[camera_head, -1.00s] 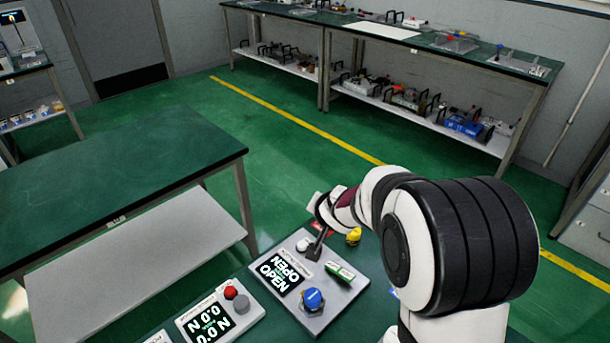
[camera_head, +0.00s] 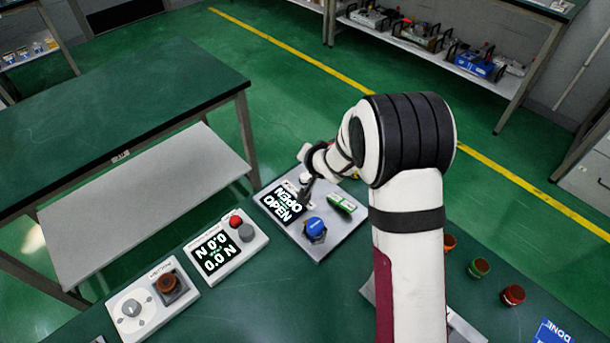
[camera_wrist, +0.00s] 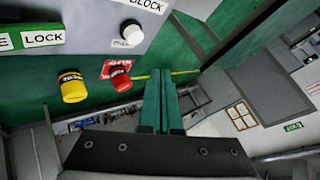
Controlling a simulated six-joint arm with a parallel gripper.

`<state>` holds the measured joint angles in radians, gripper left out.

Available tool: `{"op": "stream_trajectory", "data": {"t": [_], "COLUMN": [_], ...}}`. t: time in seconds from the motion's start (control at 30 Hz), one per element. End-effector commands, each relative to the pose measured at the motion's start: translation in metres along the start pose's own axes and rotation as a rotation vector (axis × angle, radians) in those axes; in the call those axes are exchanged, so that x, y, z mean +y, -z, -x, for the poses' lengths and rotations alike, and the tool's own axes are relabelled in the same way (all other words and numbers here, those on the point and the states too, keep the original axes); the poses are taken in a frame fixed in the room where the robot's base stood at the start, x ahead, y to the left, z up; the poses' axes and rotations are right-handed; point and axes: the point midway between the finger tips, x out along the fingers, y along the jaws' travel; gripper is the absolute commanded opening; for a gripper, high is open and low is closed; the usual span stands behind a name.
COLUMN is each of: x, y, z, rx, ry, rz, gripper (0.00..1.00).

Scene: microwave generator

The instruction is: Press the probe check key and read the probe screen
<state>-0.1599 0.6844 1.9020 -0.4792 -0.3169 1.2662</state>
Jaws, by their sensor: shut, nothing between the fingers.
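A grey panel (camera_head: 333,240) stands on the green bench with a black screen (camera_head: 282,204) reading OPEN in white, shown twice, one upside down. A blue round knob (camera_head: 315,229) and a green-and-white labelled block (camera_head: 342,202) are on the same panel.
A unit with a screen (camera_head: 215,253) reading 0.0 N and a unit with a dial (camera_head: 131,308) stand to the left. Orange, green and red knobs (camera_head: 513,294) are at right.

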Motion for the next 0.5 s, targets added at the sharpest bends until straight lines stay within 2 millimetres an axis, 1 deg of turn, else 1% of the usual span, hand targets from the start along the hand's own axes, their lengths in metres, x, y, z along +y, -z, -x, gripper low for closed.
{"op": "stream_trajectory", "data": {"t": [0.1, 0.2, 0.33, 0.5], "x": [0.009, 0.014, 0.019, 0.02], "y": [-0.009, -0.014, -0.019, -0.02], "z": [-0.012, -0.02, -0.026, -0.028], "rx": [-0.002, -0.001, 0.0, 0.001], "ry": [-0.002, 0.0, 0.0, 0.0], "rz": [0.0, 0.0, 0.0, 0.001], "gripper": [0.0, 0.0, 0.0, 0.0]}}
